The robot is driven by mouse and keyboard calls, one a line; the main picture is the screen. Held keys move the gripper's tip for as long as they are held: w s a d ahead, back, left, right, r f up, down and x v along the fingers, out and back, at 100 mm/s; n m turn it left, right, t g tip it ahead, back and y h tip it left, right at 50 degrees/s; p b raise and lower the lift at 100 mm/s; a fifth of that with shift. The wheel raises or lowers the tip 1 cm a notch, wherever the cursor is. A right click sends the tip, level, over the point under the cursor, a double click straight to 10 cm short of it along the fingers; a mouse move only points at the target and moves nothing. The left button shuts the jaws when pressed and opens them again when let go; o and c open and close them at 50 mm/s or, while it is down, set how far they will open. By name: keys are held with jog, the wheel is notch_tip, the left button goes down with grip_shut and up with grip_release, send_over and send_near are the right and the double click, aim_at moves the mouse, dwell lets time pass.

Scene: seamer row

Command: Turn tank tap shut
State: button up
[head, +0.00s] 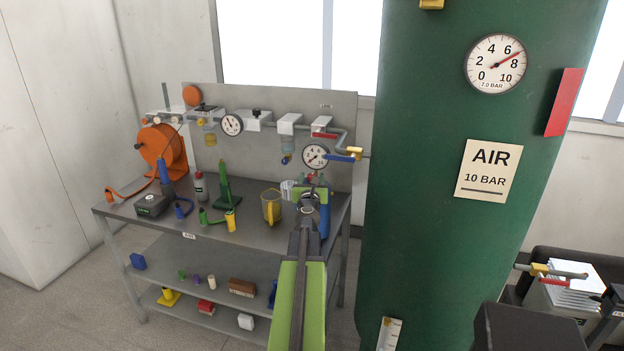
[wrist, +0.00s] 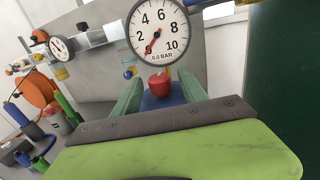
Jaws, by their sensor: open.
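The tank tap has a yellow body (head: 355,152) on the pipe at the left side of the green tank (head: 450,250). Its blue lever (head: 341,158) points left and lies roughly level. My gripper (head: 308,191) is below and left of the lever in the head picture, above the right end of the bench. In the wrist view my gripper (wrist: 160,88) has its two green fingers apart. A red capped thing (wrist: 159,84) with blue below it shows in the gap between them; I cannot tell whether it touches a finger. The lever is not clearly seen in the wrist view.
A small gauge (head: 315,155) on the panel stands beside the tap; it reads 0.0 bar in the wrist view (wrist: 158,31). The tank gauge (head: 497,64) reads 7.0 bar. A jug (head: 271,207) and other items stand on the bench (head: 160,225). The tank bounds the right.

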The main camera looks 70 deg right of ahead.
jog(key=v, duration=0.6)
jog(key=shift+a, duration=0.4)
jog(key=shift+s, duration=0.15)
